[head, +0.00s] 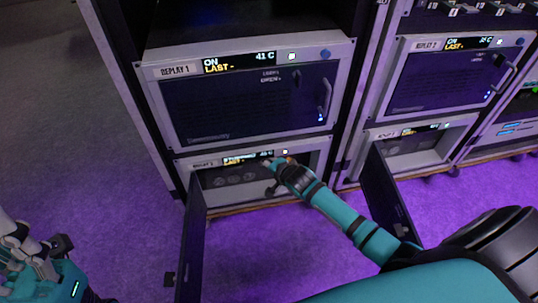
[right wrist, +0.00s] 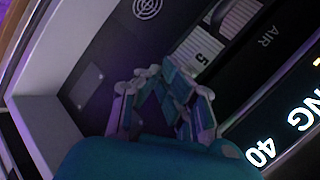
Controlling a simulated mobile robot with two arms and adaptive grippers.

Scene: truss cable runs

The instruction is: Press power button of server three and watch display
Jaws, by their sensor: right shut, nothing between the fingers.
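The lower left server's front panel (head: 300,165) has a small label too blurred to read surely. Its lit display (head: 247,158) shows a yellowish status word that seems to end in "ING", with a temperature around 40 C. In the right wrist view the display (right wrist: 285,130) shows "NG" and "40". My right gripper (head: 274,166) is shut and empty at this panel, just below the display's right end. It also shows in the right wrist view (right wrist: 170,85). The power button is not visible; my fingers may cover it. My left gripper (head: 38,243) is at the lower left, away from the servers.
The lower left server's dark door (head: 192,245) stands open toward me, as does another door (head: 390,195) right of my right arm. Above, the REPLAY 1 unit (head: 250,95) reads ON, 41 C. REPLAY 2 (head: 450,75) also reads ON. Left floor is clear.

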